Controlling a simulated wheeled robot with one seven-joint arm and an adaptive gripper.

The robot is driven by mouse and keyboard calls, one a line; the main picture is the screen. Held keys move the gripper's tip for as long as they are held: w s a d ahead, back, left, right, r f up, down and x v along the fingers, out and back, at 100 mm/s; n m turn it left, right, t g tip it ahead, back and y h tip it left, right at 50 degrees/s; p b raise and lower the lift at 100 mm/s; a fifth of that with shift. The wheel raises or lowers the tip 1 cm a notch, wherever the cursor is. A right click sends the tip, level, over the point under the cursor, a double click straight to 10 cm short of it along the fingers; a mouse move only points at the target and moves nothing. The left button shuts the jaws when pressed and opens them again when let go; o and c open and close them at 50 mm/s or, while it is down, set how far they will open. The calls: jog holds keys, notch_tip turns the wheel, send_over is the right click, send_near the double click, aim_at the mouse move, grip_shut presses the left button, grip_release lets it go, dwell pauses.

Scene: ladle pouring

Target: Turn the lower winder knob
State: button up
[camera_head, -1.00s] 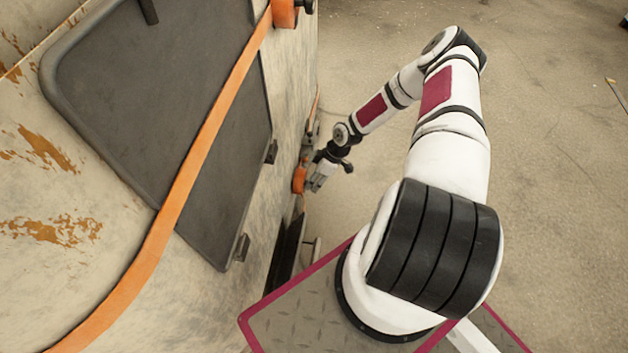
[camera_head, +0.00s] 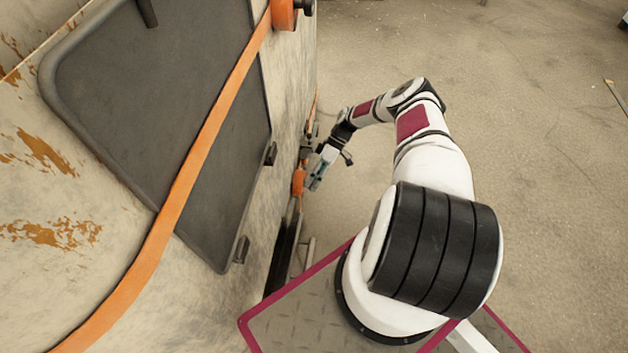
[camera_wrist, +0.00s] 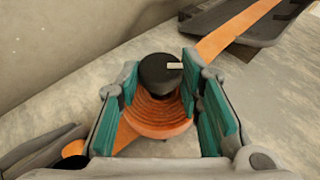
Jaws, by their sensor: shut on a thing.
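The lower winder is an orange spool (camera_head: 298,183) on the side of the pale, worn body, at the lower end of an orange strap. In the wrist view its ridged orange spool (camera_wrist: 158,112) carries a black knob (camera_wrist: 160,70) with a small pale mark on its right side. My gripper (camera_head: 313,184) is beside the spool in the head view. In the wrist view my gripper (camera_wrist: 162,80) has its teal-padded fingers on either side of the knob, shut on it. The finger contact itself is hard to see.
An upper orange winder (camera_head: 284,14) sits higher on the same side. A dark grey panel (camera_head: 165,110) is crossed by the orange strap (camera_head: 200,145). Open floor (camera_head: 540,150) lies to the right.

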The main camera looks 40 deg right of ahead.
jog(key=shift+f+m+g+y, duration=0.15)
jog(key=shift+m+g+y, duration=0.15)
jog(key=shift+g+y, duration=0.4)
dwell(0.7)
jog(key=o, duration=1.2)
jog(key=shift+c, duration=0.2)
jog(key=shift+d, duration=0.1)
jog(key=shift+w+r, duration=0.15)
jog(key=shift+r, duration=4.85)
